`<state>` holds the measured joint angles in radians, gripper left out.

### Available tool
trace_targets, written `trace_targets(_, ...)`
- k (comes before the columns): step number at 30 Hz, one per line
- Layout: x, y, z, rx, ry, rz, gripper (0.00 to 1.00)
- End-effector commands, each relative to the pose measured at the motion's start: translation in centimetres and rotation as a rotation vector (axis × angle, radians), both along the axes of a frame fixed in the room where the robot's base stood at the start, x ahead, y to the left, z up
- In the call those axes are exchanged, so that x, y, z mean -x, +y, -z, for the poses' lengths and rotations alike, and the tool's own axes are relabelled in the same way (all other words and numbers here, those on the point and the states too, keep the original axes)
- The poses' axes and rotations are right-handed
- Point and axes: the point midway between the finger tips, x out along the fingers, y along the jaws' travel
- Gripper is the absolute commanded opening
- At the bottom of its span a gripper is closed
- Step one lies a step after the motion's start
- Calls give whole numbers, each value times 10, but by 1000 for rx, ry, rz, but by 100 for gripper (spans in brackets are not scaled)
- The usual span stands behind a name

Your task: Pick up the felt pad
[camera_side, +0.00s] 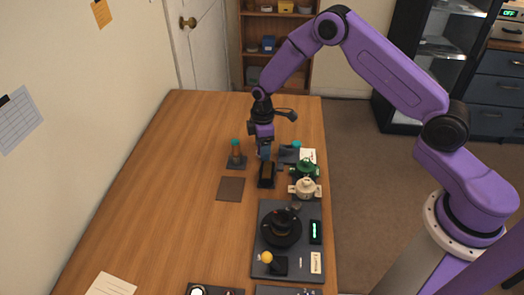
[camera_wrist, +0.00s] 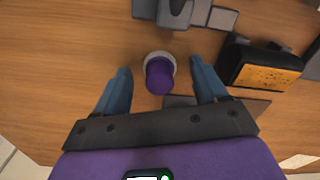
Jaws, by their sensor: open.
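A flat, dark brown square (camera_side: 231,189) lies on the table left of the black block; it may be the felt pad, but I cannot tell for sure. My gripper (camera_side: 265,153) points down, above and beyond the square. In the wrist view my gripper (camera_wrist: 160,68) has its two blue fingers wide apart. A purple round-ended piece with a grey ring (camera_wrist: 159,76) shows in the gap between them, not visibly touched. A dark flat piece (camera_wrist: 245,106) lies partly hidden behind the right finger and the palm.
A black block with an orange face (camera_wrist: 268,72) stands close to the right finger; it also shows in the side view (camera_side: 267,174). Green (camera_side: 305,168) and cream (camera_side: 305,188) pieces stand to the right. The table's left is largely clear.

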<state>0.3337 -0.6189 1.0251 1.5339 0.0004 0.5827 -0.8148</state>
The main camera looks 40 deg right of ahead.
Motion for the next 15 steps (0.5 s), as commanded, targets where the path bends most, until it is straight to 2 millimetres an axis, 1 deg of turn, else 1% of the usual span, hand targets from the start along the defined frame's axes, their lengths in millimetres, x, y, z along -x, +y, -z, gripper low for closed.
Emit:
trace_targets(2,0,0,5,0,1,1,72)
trace_targets(8,0,0,5,0,0,1,72)
trace_targets(9,0,0,5,0,0,1,68)
trace_targets(11,0,0,5,0,0,1,49)
trace_targets(12,0,0,5,0,0,1,36)
trace_targets(14,0,0,5,0,0,1,16)
trace_targets(15,0,0,5,0,0,1,11)
